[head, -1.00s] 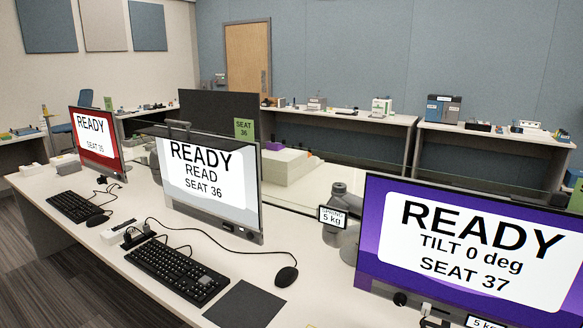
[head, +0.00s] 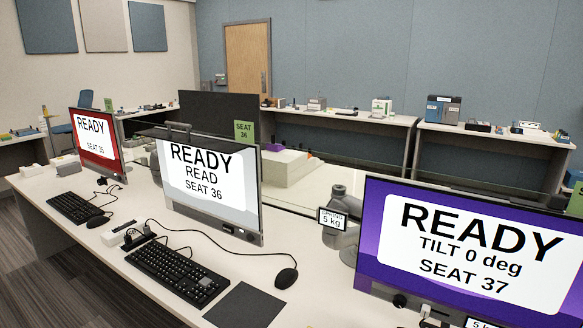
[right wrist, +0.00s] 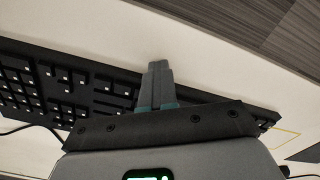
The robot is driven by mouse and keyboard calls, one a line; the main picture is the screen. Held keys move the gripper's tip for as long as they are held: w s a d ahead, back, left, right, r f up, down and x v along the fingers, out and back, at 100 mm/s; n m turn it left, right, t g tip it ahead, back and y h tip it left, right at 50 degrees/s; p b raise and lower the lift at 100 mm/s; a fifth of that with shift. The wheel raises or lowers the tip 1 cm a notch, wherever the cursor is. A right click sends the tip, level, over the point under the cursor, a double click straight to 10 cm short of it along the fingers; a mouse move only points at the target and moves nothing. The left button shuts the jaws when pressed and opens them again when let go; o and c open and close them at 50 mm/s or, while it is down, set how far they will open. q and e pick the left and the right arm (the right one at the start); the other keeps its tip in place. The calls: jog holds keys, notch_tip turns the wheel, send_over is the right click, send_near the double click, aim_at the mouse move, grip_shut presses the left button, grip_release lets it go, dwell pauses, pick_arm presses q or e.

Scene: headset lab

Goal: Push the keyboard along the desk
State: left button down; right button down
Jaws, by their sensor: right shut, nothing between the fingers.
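A black keyboard (right wrist: 70,88) lies across the right wrist view on a pale desk (right wrist: 110,25). My right gripper (right wrist: 158,68) is shut and empty. Its fingers overlap the keyboard's long edge nearest the floor side, and I cannot tell whether they touch it. My gripper body hides part of the keyboard. In the head view a black keyboard (head: 177,272) lies in front of the Seat 36 monitor (head: 208,182), and another keyboard (head: 76,210) lies at Seat 35. No gripper shows in the head view, so I cannot match the wrist view's keyboard to a seat. My left gripper is out of view.
A yellow outline (right wrist: 288,134) marks the desk in the right wrist view, and a dark cable (right wrist: 15,130) runs at left. In the head view a mouse (head: 286,278) and dark mat (head: 244,305) lie beside the Seat 36 keyboard. The Seat 37 monitor (head: 470,250) stands at right.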

jog(key=shift+w+d+p, duration=0.15)
jog(key=shift+w+d, duration=0.25)
jog(key=shift+w, duration=0.3)
jog(key=shift+w+d+p, duration=0.2)
jog(key=shift+w+d, duration=0.2)
jog(key=shift+w, duration=0.3)
jog(key=shift+w+d+p, duration=0.15)
jog(key=shift+w+d, duration=0.25)
jog(key=shift+w, duration=0.3)
jog(key=shift+s, duration=0.1)
jog(key=shift+s+a+f+b, duration=0.1)
jog(key=shift+s+a+b, duration=0.15)
jog(key=shift+s+b, duration=0.15)
jog(key=shift+s+a, duration=0.15)
jog(key=shift+s, duration=0.05)
jog(key=shift+r+p, duration=2.2)
jog(key=shift+r, duration=1.45)
jog(key=shift+f, duration=0.1)
jog(key=shift+s, duration=0.15)
